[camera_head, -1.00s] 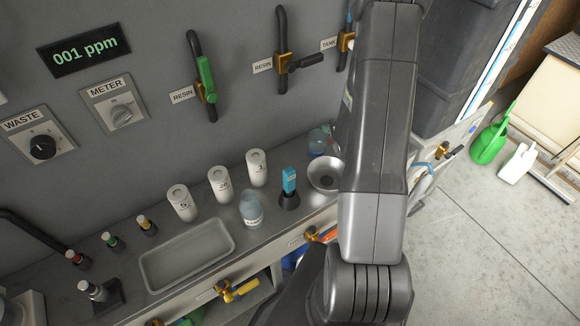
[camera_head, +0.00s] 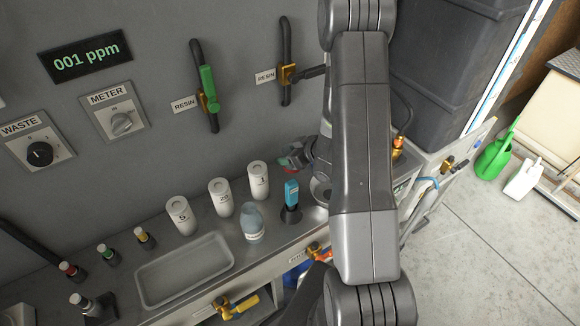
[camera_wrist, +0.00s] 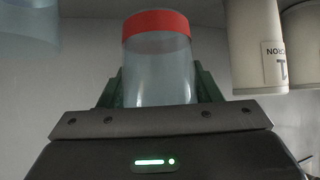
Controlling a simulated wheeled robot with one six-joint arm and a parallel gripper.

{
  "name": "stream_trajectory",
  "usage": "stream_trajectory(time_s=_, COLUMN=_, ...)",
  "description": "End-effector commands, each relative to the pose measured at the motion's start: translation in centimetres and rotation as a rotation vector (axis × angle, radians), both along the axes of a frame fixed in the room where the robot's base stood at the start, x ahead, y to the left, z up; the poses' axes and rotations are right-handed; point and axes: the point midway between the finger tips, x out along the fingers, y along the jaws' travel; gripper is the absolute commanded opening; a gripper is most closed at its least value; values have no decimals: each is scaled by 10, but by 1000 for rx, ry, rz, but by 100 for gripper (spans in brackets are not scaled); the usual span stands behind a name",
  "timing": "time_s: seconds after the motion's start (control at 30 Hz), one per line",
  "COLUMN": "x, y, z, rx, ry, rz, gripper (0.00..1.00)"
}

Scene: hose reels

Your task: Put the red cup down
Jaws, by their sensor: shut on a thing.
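The red cup (camera_wrist: 157,65) is a clear, see-through cup with a red band, in the middle of the wrist view. My gripper (camera_wrist: 155,92) is shut on it, with a green finger on each side. In the head view my gripper (camera_head: 298,155) is over the counter (camera_head: 268,243), partly hidden by my arm, to the right of the white canisters. A little red of the cup (camera_head: 289,171) shows below the fingers there. I cannot tell whether the cup touches the counter.
Several white canisters (camera_head: 221,197), a clear bottle (camera_head: 251,222) and a blue meter in a dark stand (camera_head: 291,193) are close by. A shallow grey tray (camera_head: 183,270) lies to the left. A metal bowl (camera_head: 319,191) is partly behind my arm. Valve handles (camera_head: 208,88) stick out from the wall.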

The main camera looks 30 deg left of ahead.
Motion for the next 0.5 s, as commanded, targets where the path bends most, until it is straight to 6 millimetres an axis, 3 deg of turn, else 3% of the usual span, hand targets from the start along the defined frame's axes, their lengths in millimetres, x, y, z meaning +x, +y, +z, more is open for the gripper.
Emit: stream_trajectory(time_s=0.5, x=0, y=0, z=-47, rx=0, ry=0, rz=-1, gripper=34)
